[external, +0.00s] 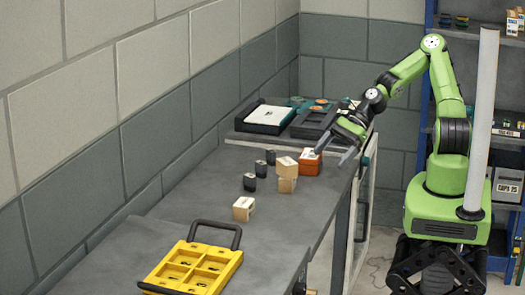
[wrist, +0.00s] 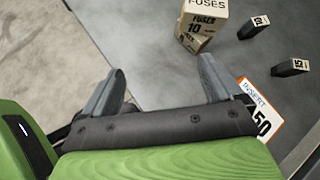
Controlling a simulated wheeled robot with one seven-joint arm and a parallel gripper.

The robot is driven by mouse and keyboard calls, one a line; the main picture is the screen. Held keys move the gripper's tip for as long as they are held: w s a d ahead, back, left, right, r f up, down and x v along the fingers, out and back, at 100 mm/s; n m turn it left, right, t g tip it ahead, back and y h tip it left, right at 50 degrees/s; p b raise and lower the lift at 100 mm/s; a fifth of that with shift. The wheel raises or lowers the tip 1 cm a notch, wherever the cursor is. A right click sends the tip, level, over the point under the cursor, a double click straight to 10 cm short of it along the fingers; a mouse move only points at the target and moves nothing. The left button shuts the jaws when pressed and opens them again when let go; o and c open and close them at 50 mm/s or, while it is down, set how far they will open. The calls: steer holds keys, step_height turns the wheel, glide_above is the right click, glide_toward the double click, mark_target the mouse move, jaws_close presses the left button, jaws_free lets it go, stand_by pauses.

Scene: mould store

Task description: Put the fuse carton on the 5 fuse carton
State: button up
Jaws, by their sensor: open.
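Two pale fuse cartons stand stacked on the grey bench, the upper carton (external: 286,166) on the lower carton (external: 285,185), a little out of line. In the wrist view the upper carton (wrist: 206,24) reads FUSES and 10; the lower carton (wrist: 190,42) is partly hidden, its number unclear. A third carton (external: 243,208) stands alone nearer the front; its number is too small to read. My gripper (external: 333,152) is open and empty, to the right of the stack and apart from it. Its spread fingers also show in the wrist view (wrist: 162,68).
An orange box (external: 309,166) stands right behind the stack, close to my gripper; its white label (wrist: 259,108) reads INSERT 50. Several small black blocks (external: 250,182) stand left of the stack. A yellow tray (external: 207,282) lies in front. The wall bounds the bench's left.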

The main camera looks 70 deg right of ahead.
steer(key=s+a+f+n+g+h, duration=0.1)
steer(key=s+f+n+g+h, duration=0.15)
steer(key=s+n+g, duration=0.35)
steer(key=s+r+n+t+h, duration=0.2)
steer(key=s+r+n, duration=0.4)
steer(key=r+n, duration=0.2)
steer(key=s+r+n+t+h, duration=0.3)
steer(key=s+r+n, duration=0.4)
steer(key=r+n, duration=0.2)
step_height(320, 180, up, 2)
steer(key=shift+a+r, duration=0.1)
steer(key=shift+a, duration=0.1)
